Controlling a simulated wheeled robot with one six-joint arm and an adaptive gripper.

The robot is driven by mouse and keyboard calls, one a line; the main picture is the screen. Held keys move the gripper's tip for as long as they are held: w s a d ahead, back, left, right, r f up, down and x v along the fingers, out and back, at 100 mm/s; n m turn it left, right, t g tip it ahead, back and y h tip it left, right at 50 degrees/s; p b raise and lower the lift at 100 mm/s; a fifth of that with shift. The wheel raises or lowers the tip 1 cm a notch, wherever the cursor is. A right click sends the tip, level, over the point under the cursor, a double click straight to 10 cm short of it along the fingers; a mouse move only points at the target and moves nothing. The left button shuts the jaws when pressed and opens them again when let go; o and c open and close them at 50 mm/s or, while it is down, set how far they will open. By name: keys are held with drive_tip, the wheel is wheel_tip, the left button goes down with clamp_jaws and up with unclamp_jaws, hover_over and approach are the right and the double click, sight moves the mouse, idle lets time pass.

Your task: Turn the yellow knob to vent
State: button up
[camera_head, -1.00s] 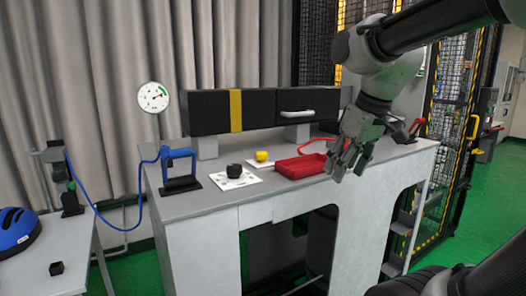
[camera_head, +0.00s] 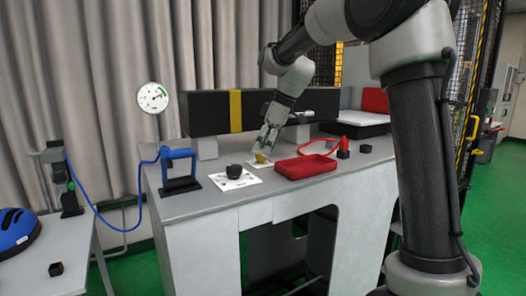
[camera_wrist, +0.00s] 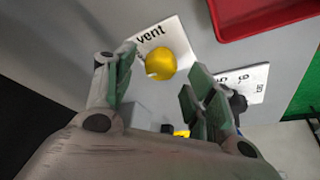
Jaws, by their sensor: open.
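The yellow knob (camera_head: 261,158) sits on a white plate (camera_head: 252,166) on the grey bench, partly hidden by my gripper (camera_head: 266,146) in the head view. In the wrist view the round knob (camera_wrist: 175,62) shows whole, with a pale mark on its lower left side. The word "vent" stands on its plate (camera_wrist: 172,32), above and left of the knob. My gripper (camera_wrist: 163,68) is open, its green-padded fingers on either side of the knob's near edge. I cannot tell whether they touch it.
A black knob (camera_head: 234,171) on another white plate is nearby on the bench. A red tray (camera_head: 306,167) lies to the right. A long black box (camera_head: 205,112) with a yellow band stands behind. A blue clamp-like frame (camera_head: 179,168) and a round gauge (camera_head: 153,97) are at left.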

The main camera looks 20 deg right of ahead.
drive_tip(key=shift+x, duration=0.85)
drive_tip(key=c, duration=1)
